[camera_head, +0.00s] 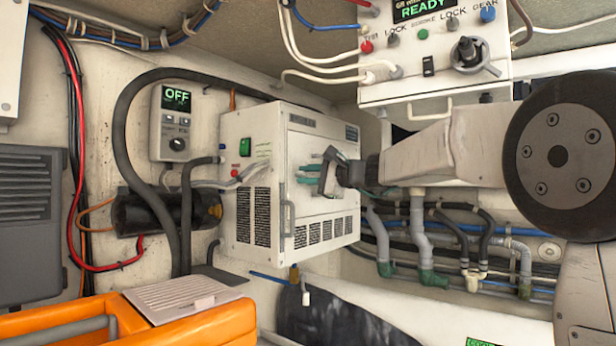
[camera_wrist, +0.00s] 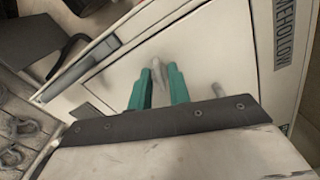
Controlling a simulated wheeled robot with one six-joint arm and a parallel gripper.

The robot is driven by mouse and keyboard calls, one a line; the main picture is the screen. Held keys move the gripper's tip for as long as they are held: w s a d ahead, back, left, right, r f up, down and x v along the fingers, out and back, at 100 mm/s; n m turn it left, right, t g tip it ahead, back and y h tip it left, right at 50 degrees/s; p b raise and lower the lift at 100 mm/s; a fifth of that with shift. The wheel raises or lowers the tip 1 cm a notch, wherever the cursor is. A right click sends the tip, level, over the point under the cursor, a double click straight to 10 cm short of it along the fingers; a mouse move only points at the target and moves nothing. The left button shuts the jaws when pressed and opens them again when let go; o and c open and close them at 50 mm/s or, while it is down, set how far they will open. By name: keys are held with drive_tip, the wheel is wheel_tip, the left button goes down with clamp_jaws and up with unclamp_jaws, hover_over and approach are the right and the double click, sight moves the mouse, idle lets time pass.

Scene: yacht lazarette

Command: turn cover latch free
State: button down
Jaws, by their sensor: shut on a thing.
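The white cabinet (camera_head: 262,200) with vents stands in the middle of the head view, its front cover closed. My gripper (camera_head: 312,176) is at the upper part of that cover, with its green fingers reaching to the panel. In the wrist view my gripper (camera_wrist: 159,84) has its two green fingers close together around a small pale grey latch (camera_wrist: 157,68) on the cover (camera_wrist: 190,60). The fingers hide most of the latch, and in the head view it cannot be made out. I cannot tell how far the latch is turned.
A grey handle (camera_head: 287,218) is on the cabinet front, left of my gripper. A control box (camera_head: 430,50) reading READY hangs above right. An OFF display unit (camera_head: 175,122) is on the left wall. Hoses run below right. An orange case (camera_head: 180,322) is at lower left.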

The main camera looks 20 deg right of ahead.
drive_tip(key=shift+n, duration=1.7)
drive_tip(key=c, duration=1.3)
unclamp_jaws()
drive_tip(key=shift+d, duration=0.1)
drive_tip(key=v, duration=0.7)
drive_tip(key=shift+s+d, duration=0.2)
drive_tip(key=shift+s, duration=0.1)
